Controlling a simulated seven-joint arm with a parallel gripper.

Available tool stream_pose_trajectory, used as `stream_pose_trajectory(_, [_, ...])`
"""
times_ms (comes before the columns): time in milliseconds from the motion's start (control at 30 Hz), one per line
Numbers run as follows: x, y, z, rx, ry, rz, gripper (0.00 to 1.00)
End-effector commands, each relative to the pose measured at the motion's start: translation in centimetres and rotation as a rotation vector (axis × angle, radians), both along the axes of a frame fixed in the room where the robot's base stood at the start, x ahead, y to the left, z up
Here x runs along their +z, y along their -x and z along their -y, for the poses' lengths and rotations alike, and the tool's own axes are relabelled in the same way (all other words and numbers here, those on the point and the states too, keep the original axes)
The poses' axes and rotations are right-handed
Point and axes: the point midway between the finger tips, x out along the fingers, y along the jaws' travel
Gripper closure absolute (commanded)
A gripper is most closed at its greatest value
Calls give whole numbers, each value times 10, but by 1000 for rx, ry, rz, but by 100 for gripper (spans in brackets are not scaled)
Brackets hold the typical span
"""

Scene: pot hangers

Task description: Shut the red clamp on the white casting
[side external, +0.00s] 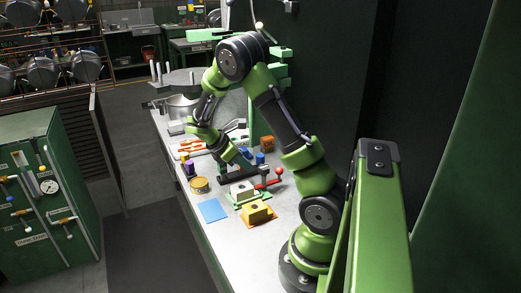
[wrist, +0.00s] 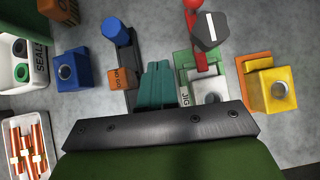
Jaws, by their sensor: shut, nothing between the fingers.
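The white casting (wrist: 208,88) sits in a green jig (wrist: 186,62); in the side view the casting (side external: 242,190) is on the bench in front of my arm. The red clamp (wrist: 200,55) stands beside it, its red bar running away from the casting. In the side view the clamp's red lever (side external: 268,182) lies low, with a red ball knob (side external: 279,171) at its end. A grey hexagonal part (wrist: 208,32) overlaps the bar in the wrist view. My gripper (wrist: 158,70) is shut and empty, left of the casting. My gripper's palm hides the casting's near side.
A blue-knobbed handle (wrist: 115,28) and an orange block (wrist: 122,78) are left of my fingers. A yellow block (wrist: 270,92) is right of the casting. A blue block (wrist: 70,70), seal bin (wrist: 40,58) and pin tray (wrist: 27,140) lie further left. A blue mat (side external: 211,210) lies near the bench edge.

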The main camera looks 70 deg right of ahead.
Motion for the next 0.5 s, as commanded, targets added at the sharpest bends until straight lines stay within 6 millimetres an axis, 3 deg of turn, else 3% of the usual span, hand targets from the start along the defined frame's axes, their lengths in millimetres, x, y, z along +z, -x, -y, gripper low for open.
stream_pose_trajectory(133, [8,-20,-17,0,0,0,100])
stream_pose_trajectory(500, [64,-56,-49,-5,1,2,100])
